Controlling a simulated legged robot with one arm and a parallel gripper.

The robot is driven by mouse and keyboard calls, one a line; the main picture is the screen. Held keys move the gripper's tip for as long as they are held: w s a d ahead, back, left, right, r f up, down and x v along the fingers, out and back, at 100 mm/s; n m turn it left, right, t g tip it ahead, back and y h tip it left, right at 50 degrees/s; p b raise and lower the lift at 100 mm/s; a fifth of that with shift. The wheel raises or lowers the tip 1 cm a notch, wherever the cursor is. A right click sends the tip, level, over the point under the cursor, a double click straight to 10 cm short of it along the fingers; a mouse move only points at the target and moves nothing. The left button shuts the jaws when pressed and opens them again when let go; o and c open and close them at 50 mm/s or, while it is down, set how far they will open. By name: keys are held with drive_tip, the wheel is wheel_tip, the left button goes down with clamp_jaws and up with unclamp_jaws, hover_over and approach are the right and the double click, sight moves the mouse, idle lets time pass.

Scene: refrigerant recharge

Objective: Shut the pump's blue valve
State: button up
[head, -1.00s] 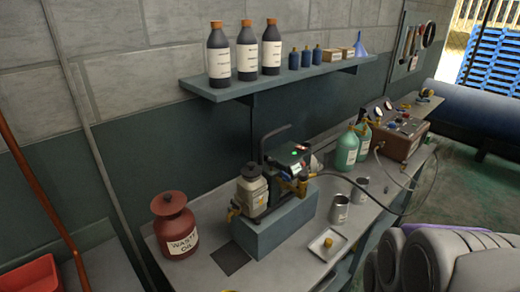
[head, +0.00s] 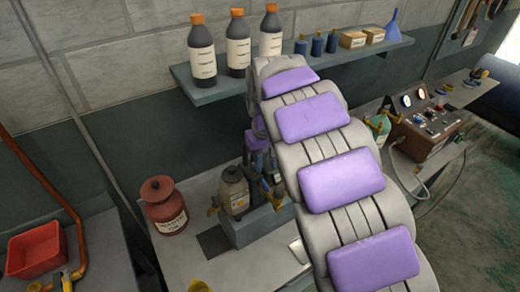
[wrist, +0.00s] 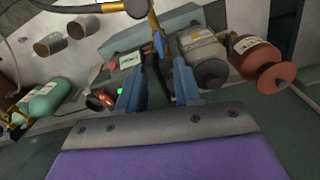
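The pump (head: 235,190), with its grey canister, stands on a blue-grey block on the bench. My arm hides much of its right side in the head view. In the wrist view, the pump's canister (wrist: 202,52) is just beyond the right finger. I cannot clearly make out the blue valve; a small blue part (wrist: 158,42) shows near a brass fitting beyond the fingers. My gripper (wrist: 156,82) points down at the pump, its two blue fingers apart. A dark part of the pump shows in the gap, but I cannot tell whether a finger touches it.
A red waste oil can (head: 165,208) stands left of the pump. A shelf (head: 215,92) with bottles is above and behind. Green bottles (wrist: 48,98) and metal cups (wrist: 48,45) are on the bench. A gauge box (head: 425,130) with a hose is at the right.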

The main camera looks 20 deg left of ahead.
sight(266, 184)
drive_tip(key=shift+w+a, duration=0.15)
drive_tip(key=shift+a, duration=0.1)
drive_tip(key=f+b, duration=0.1)
drive_tip(key=f, duration=0.1)
drive_tip(key=f+b, duration=0.1)
drive_tip(key=f, duration=0.2)
drive_tip(key=a+f+b, duration=0.1)
drive_tip(key=f, duration=0.2)
drive_tip(key=shift+f, duration=0.15)
drive_tip(key=shift+d+f+m+p, duration=0.1)
drive_tip(key=shift+d+m+p, duration=0.45)
drive_tip(key=shift+d+m, duration=0.35)
drive_tip(key=shift+d, duration=0.45)
drive_tip(key=shift+a, duration=1)
drive_tip(key=shift+c, duration=1.3)
drive_tip(key=shift+d, duration=0.45)
drive_tip(key=c, duration=0.3)
drive_tip(key=shift+s+d, duration=0.1)
drive_tip(key=shift+s, duration=0.1)
clamp_jaws()
